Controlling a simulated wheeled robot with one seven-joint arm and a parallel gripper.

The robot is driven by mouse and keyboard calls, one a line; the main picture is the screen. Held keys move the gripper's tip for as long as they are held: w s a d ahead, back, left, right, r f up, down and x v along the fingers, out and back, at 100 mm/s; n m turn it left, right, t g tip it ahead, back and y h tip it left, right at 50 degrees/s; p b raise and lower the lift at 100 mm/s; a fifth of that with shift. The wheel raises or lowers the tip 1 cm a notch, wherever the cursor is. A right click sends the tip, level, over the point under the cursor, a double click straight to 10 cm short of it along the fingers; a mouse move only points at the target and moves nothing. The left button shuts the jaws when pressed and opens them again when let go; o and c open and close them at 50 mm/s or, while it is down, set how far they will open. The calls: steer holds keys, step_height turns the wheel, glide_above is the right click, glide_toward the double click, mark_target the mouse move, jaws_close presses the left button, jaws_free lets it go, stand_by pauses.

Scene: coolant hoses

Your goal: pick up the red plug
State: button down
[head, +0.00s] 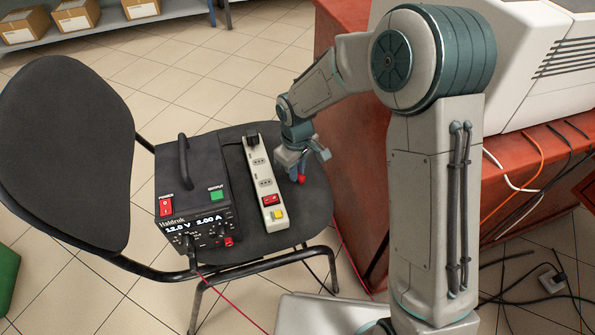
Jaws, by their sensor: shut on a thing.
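A small red plug (301,179) shows at the tip of my gripper (299,172), low over the black chair seat on the right of the power strip. My gripper points down and is shut on the red plug. The fingers and the wrist hide part of the plug. I cannot tell whether the plug still touches the seat.
A black power supply (195,195) and a white power strip (262,182) with a black plug stand on the chair seat (312,215). A red-brown cabinet (345,130) stands close on the right. Cables hang below the seat.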

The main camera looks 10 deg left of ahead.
mark_target(300, 175)
steer(key=r, duration=0.1)
steer(key=r+p, duration=0.1)
steer(key=d+r, duration=0.1)
steer(key=shift+s+r, duration=0.15)
steer(key=shift+s, duration=0.15)
steer(key=s+d+r+p, duration=0.4)
steer(key=s+d+r, duration=0.1)
steer(key=d, duration=0.3)
steer(key=shift+s+d+r, duration=0.3)
steer(key=shift+s+r, duration=0.05)
steer(key=shift+s, duration=0.25)
